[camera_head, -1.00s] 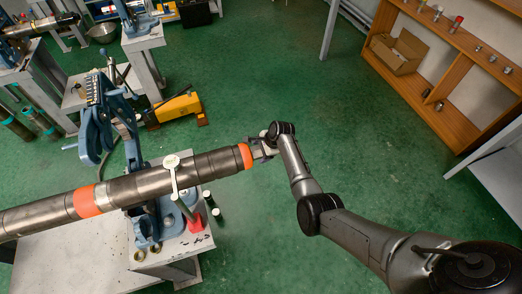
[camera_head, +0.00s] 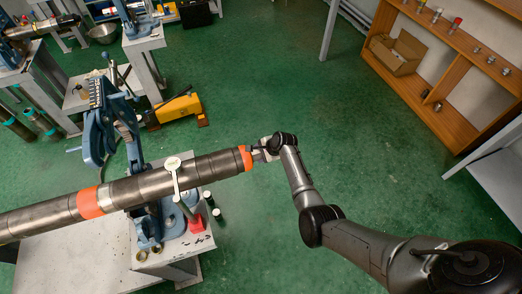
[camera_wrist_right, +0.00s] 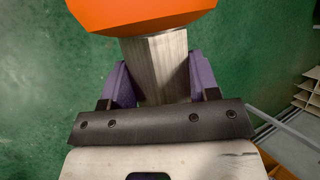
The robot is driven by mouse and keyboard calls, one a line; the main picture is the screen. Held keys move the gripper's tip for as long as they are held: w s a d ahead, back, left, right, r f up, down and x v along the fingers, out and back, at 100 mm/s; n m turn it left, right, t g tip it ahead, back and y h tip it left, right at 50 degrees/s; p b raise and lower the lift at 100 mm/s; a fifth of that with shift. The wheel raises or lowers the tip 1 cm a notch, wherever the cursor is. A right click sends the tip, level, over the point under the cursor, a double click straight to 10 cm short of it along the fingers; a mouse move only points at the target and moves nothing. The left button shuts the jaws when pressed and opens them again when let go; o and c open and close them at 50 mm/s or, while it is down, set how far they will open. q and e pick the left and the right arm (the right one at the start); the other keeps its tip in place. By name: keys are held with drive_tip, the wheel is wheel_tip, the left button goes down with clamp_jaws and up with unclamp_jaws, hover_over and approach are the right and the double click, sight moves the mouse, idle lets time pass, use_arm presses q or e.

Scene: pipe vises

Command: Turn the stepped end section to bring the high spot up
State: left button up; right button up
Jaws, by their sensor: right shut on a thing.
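The long grey steel pipe (camera_head: 140,187) lies across the left half of the head view, with an orange band (camera_head: 90,203) along it and an orange ring (camera_head: 246,158) near its right end. My right gripper (camera_head: 262,153) is at that right end. In the right wrist view its two purple fingers are shut on the bare metal end stub (camera_wrist_right: 160,65), one on each side, just below the orange ring (camera_wrist_right: 140,14). My left gripper is not in view.
The blue vise (camera_head: 110,130) stands open behind the pipe on a grey bench (camera_head: 75,262). A red item (camera_head: 195,221) and small dark cylinders lie on the bench. A wooden shelf (camera_head: 440,105) stands at right. Green floor between is clear.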

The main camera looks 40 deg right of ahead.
drive_tip(key=shift+s+f+t, duration=0.1)
drive_tip(key=shift+s+t, duration=0.05)
drive_tip(key=shift+t, duration=0.65)
drive_tip(key=shift+a+f+n+t+h+b, duration=0.1)
drive_tip(key=shift+f+n+t+h+b, duration=0.2)
drive_tip(key=shift+t, duration=0.4)
drive_tip(key=shift+s+n+t+h+b, duration=0.15)
drive_tip(key=shift+n+t+h+b, duration=0.2)
drive_tip(key=shift+t+b, duration=1.15)
drive_tip(key=shift+b, duration=0.05)
drive_tip(key=o, duration=0.9)
drive_tip(key=shift+r, duration=0.1)
